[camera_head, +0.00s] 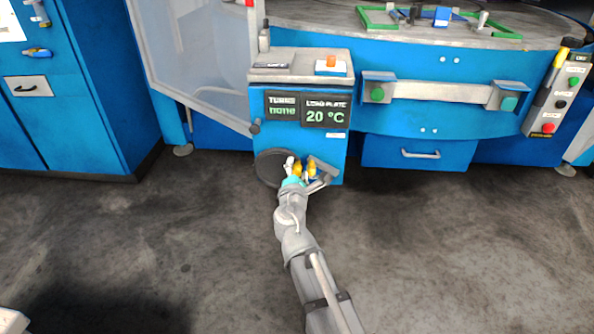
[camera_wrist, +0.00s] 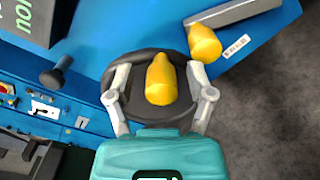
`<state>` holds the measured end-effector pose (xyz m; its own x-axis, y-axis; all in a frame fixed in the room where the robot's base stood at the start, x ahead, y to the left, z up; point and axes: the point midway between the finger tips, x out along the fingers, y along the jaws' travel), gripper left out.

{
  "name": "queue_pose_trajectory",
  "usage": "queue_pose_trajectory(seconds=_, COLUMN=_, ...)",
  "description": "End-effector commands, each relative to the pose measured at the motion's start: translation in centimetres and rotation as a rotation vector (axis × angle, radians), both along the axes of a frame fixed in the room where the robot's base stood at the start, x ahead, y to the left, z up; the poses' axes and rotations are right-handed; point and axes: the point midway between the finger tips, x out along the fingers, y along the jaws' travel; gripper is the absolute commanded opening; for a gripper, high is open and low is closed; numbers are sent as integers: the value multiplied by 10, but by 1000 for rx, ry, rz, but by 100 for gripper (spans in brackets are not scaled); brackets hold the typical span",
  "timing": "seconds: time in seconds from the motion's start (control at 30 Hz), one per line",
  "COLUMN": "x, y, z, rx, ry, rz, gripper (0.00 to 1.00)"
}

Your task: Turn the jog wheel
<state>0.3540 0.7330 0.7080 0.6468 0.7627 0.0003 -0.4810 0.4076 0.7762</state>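The jog wheel (camera_head: 267,168) is a dark round disc low on the front of the blue machine column. It fills the middle of the wrist view (camera_wrist: 134,95), partly covered by my gripper. A yellow knob (camera_wrist: 160,82) stands out from the wheel. My gripper (camera_head: 294,165) is at the wheel's right part, and in the wrist view its fingers (camera_wrist: 160,72) are open on both sides of the yellow knob. Gaps show between the knob and each finger. The display (camera_head: 282,106) above reads "TURNS none", and beside it "LOAD PLATE 20 °C".
A second yellow knob (camera_wrist: 205,43) sits close right of the fingers, near a grey bar (camera_wrist: 235,11). A dark knob (camera_wrist: 55,74) sticks out to the left. A blue drawer (camera_head: 420,154) is right of the column. The floor in front is clear.

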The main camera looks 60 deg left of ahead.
Motion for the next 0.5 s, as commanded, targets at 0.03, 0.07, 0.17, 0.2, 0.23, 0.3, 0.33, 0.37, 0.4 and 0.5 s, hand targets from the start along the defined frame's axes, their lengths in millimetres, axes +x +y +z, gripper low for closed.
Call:
queue_pose_trajectory(seconds=0.03, x=0, y=0, z=0, rx=0, ry=0, rz=1, gripper=71)
queue_pose_trajectory(seconds=0.07, x=-1, y=0, z=0, rx=0, ry=0, rz=1, gripper=71)
queue_pose_trajectory(seconds=0.17, x=-1, y=1, z=0, rx=0, ry=0, rz=2, gripper=71)
queue_pose_trajectory(seconds=0.2, x=-1, y=1, z=0, rx=0, ry=0, rz=3, gripper=71)
queue_pose_trajectory(seconds=0.23, x=-1, y=1, z=0, rx=0, ry=0, rz=3, gripper=71)
queue_pose_trajectory(seconds=0.3, x=-2, y=0, z=0, rx=0, ry=1, rz=4, gripper=71)
queue_pose_trajectory(seconds=0.33, x=-2, y=0, z=0, rx=0, ry=0, rz=4, gripper=71)
queue_pose_trajectory(seconds=0.37, x=-3, y=-1, z=0, rx=0, ry=0, rz=4, gripper=71)
queue_pose_trajectory(seconds=0.4, x=-4, y=-2, z=0, rx=0, ry=0, rz=4, gripper=71)
queue_pose_trajectory(seconds=0.5, x=-8, y=-8, z=0, rx=0, ry=0, rz=4, gripper=71)
